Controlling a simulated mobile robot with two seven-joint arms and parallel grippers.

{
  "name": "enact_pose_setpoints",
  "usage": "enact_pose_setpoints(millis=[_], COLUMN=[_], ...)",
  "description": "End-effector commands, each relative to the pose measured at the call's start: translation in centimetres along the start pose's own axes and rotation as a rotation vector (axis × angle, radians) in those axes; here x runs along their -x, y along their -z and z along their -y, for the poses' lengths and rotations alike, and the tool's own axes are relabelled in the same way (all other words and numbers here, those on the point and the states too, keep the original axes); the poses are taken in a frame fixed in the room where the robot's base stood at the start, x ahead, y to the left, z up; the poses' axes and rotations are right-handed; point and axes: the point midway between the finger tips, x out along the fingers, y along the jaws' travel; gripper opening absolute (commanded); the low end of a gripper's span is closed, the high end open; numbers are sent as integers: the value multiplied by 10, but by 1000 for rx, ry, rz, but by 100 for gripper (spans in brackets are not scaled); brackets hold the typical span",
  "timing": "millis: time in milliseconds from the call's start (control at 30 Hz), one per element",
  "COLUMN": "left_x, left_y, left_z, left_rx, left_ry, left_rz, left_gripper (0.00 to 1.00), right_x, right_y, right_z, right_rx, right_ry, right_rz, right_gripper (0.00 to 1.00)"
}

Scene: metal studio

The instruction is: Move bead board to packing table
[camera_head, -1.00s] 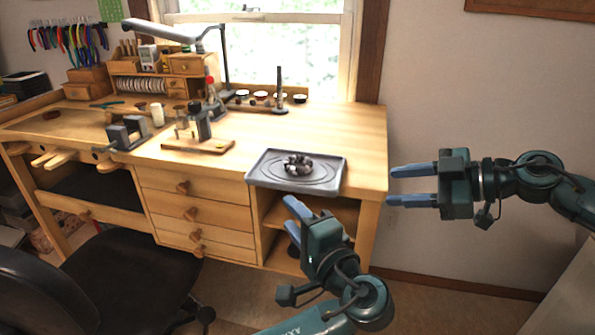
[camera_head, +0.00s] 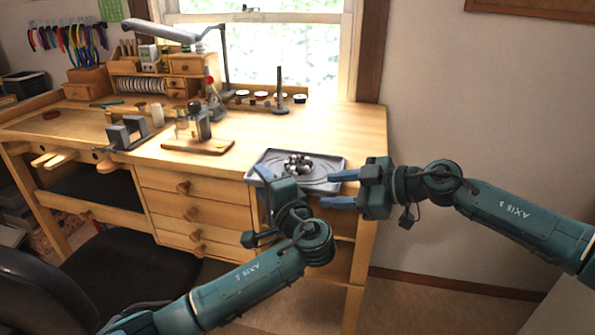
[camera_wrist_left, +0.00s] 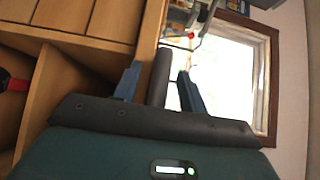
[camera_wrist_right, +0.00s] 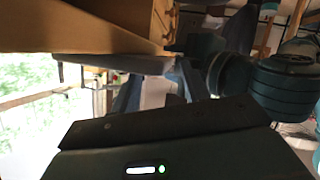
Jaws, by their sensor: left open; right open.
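The bead board (camera_head: 322,162) is a grey rectangular tray with curved grooves and a small heap of dark and silvery beads (camera_head: 298,164) in its middle. It lies flat on the front right corner of the wooden workbench. My left gripper (camera_head: 264,178) is open at the board's front left corner. In the left wrist view the board's edge (camera_wrist_left: 159,77) shows as a dark bar between the two fingers. My right gripper (camera_head: 328,189) is open at the front right corner; the board's edge (camera_wrist_right: 118,64) is close to its fingers in the right wrist view. No packing table is clearly seen.
The workbench (camera_head: 340,122) has free top behind the board. A wooden base with a small metal tool (camera_head: 198,145), a lamp (camera_head: 224,60) and small pots stand further left and back. A black chair (camera_head: 110,265) stands at the lower left. Floor shows at the right.

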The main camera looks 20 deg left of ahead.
Motion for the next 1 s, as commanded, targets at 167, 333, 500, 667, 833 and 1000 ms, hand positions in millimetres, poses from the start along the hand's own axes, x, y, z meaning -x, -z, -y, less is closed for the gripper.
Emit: enact_pose_setpoints(millis=[167,333,500,667,833,1000], left_x=[-4,-4,-4,-4,-4,-4], left_y=[0,0,0,0,0,0], left_z=[0,0,0,0,0,0], left_rx=[0,0,0,0,1,2], left_ry=[1,1,1,0,1,1], left_rz=[1,0,0,0,0,0], left_gripper=[42,42,30,16,3,0], right_x=[-4,-4,-3,-3,-3,-3], right_y=[0,0,0,0,-1,-2], right_z=[0,0,0,0,0,0], right_rx=[0,1,1,1,0,-1], right_ry=[-1,-1,-1,0,-1,-2], right_rz=[0,0,0,0,1,3], right_gripper=[45,45,33,20,6,0])
